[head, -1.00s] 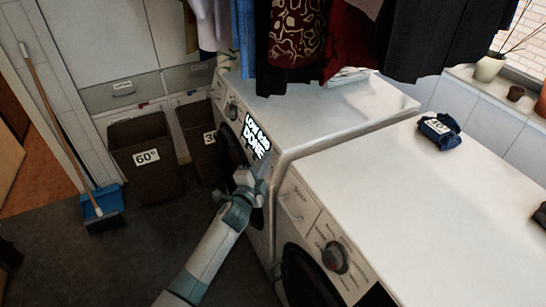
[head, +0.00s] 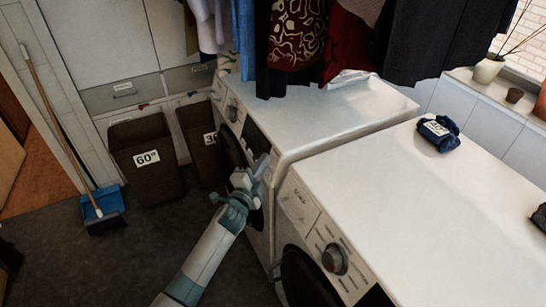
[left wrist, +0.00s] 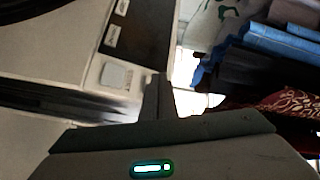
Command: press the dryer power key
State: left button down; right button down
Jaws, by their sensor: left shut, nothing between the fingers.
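The far white machine (head: 345,108), with a dark display (head: 256,139) at the right of its front panel, stands beyond a nearer one. My left gripper (head: 264,163) is shut and empty at that panel, just below the display. In the left wrist view, a pale square key (left wrist: 117,75) sits beside the dark panel with small white labels (left wrist: 118,36). My left gripper also shows there (left wrist: 157,98), to the right of the key. I cannot tell whether it touches the panel. The display is unlit. My right gripper is not in view.
The nearer white machine (head: 420,190) has a round knob (head: 335,259) and a dark blue labelled cloth (head: 438,133) on top. Clothes (head: 300,40) hang above the far machine. Brown baskets (head: 143,185) and a blue dustpan (head: 103,203) stand left. The floor between is clear.

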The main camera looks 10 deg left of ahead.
pick_arm(q)
jog(key=shift+s+a, duration=0.1)
dwell(0.3)
jog(key=s+a+p, duration=0.1)
jog(key=a+r+p, duration=0.1)
jog(key=s+a+p, duration=0.1)
jog(key=a, duration=0.1)
jog(key=shift+s+r, duration=0.3)
dwell(0.6)
